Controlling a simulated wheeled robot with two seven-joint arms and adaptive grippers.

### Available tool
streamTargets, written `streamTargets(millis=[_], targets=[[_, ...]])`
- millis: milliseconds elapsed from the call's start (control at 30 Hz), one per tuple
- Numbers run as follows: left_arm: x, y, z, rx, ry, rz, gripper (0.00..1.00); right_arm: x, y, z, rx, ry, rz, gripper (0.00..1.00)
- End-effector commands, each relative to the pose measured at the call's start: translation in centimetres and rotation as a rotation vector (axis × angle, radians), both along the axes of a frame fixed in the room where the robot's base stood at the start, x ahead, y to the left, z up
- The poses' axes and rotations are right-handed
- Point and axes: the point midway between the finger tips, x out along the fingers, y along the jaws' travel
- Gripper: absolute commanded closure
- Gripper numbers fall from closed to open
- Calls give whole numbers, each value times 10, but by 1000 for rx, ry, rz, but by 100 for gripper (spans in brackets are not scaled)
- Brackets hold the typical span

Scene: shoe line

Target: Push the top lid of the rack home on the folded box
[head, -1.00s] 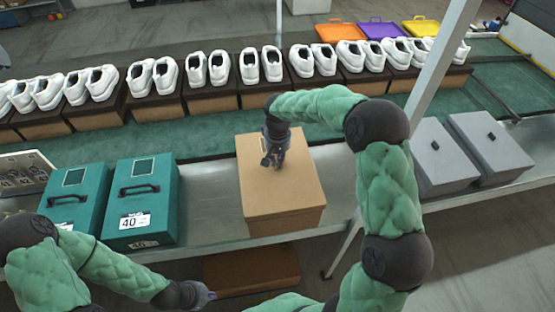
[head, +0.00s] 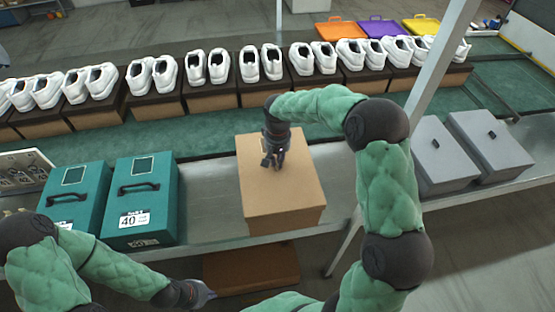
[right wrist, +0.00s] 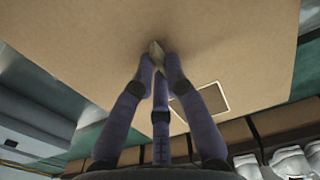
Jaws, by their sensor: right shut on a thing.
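A tan cardboard box with its lid on (head: 300,190) stands on the metal table in the middle of the head view. The lid's flat top (right wrist: 70,40) fills much of the right wrist view. My right gripper (head: 270,162) is over the far left part of the lid. In the right wrist view its fingers (right wrist: 157,58) are shut together on a small pale piece at the lid's surface. Whether a gap is left under the lid's rim cannot be told. My left gripper (head: 205,294) is low at the front, away from the box; its fingers are too small to read.
Two teal boxes with handles (head: 140,195) stand left of the cardboard box. Two grey boxes (head: 492,145) stand right, past a slanted metal post (head: 437,65). White shoes on brown boxes line the green belt (head: 215,143) behind. A brown panel (head: 252,268) lies below the table.

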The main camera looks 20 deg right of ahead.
Motion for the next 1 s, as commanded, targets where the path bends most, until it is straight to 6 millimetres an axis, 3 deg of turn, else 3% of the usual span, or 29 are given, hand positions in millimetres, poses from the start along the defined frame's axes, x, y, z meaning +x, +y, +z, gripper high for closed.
streamTargets(millis=[1000], targets=[[0,0,-10,0,0,0,100,0,0,-18,0,0,0,100]])
